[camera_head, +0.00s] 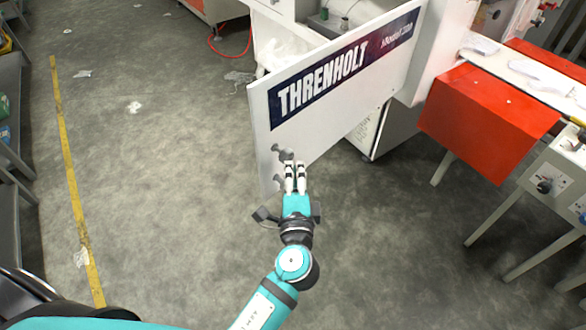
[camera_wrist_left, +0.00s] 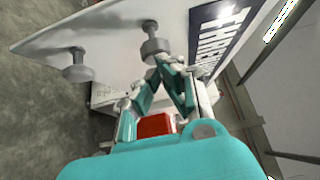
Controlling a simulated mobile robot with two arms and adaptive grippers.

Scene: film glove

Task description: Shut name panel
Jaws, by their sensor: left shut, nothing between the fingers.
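The name panel (camera_head: 335,122) is a white board with a dark blue THRENHOLT label. It stands swung out from the white machine in the head view, its free edge towards the left. Two grey knobs sit near that free end; they show clearly in the wrist view, one to the left (camera_wrist_left: 78,70) and one near my fingers (camera_wrist_left: 153,42). My left gripper (camera_head: 294,165) is shut and empty. Its fingertips (camera_wrist_left: 160,68) are close to the panel face by the knobs; I cannot tell whether they touch. My right gripper is not in view.
The white machine (camera_head: 437,55) stands behind the panel. A red box-like housing (camera_head: 485,118) and a grey control box on legs (camera_head: 548,180) stand to the right. Open grey floor (camera_head: 180,190) with a yellow line (camera_head: 70,165) and paper scraps lies to the left.

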